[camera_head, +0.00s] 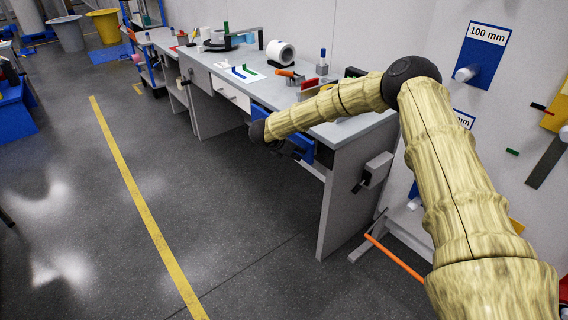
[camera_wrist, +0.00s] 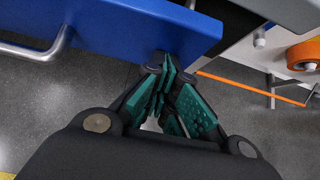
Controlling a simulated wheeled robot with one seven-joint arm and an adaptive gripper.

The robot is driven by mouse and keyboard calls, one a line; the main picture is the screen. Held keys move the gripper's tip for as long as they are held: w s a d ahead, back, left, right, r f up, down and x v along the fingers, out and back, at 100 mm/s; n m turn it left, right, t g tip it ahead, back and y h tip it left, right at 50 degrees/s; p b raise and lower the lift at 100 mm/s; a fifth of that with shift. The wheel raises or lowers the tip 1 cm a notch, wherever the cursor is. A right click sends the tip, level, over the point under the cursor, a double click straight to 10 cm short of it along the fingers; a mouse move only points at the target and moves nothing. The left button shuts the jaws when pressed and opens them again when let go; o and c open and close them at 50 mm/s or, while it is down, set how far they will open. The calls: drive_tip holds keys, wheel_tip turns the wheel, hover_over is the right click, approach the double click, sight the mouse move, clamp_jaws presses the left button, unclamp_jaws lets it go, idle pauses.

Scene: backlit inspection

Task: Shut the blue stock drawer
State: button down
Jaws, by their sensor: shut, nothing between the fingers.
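The blue stock drawer (camera_head: 308,150) is under the near end of the grey workbench, partly hidden by my arm. Its blue front appears to stand out from the bench, but how far is hard to tell. In the wrist view its blue front (camera_wrist: 140,27) fills the top, with a silver bar handle (camera_wrist: 35,52) at the left. My gripper (camera_head: 292,152) is at the drawer front, small and dark in the head view. In the wrist view its green-padded fingers (camera_wrist: 167,72) are shut and empty. Their tips are at the lower right part of the blue front, touching or nearly so.
The workbench top (camera_head: 262,90) carries a white roll (camera_head: 281,53), an orange-handled tool (camera_head: 290,75) and small blocks. A white drawer (camera_head: 231,93) is farther along. An orange bar (camera_head: 395,258) is low at the right. The floor left of the bench (camera_head: 230,200) is clear.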

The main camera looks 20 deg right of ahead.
sight(305, 148)
drive_tip(key=d, duration=0.1)
drive_tip(key=w+d, duration=0.1)
drive_tip(key=d, duration=0.1)
drive_tip(key=shift+w+d+b, duration=0.15)
drive_tip(key=shift+d+b, duration=0.15)
drive_tip(key=shift+d, duration=0.1)
drive_tip(key=shift+w+d+r, duration=0.1)
drive_tip(key=shift+d+r, duration=0.05)
drive_tip(key=shift+d, duration=0.05)
drive_tip(key=a, duration=0.1)
drive_tip(key=s+a, duration=0.1)
drive_tip(key=a, duration=0.2)
drive_tip(key=shift+s+a+f, duration=0.2)
drive_tip(key=shift+s, duration=0.05)
drive_tip(key=v, duration=1)
drive_tip(key=shift+b, duration=0.45)
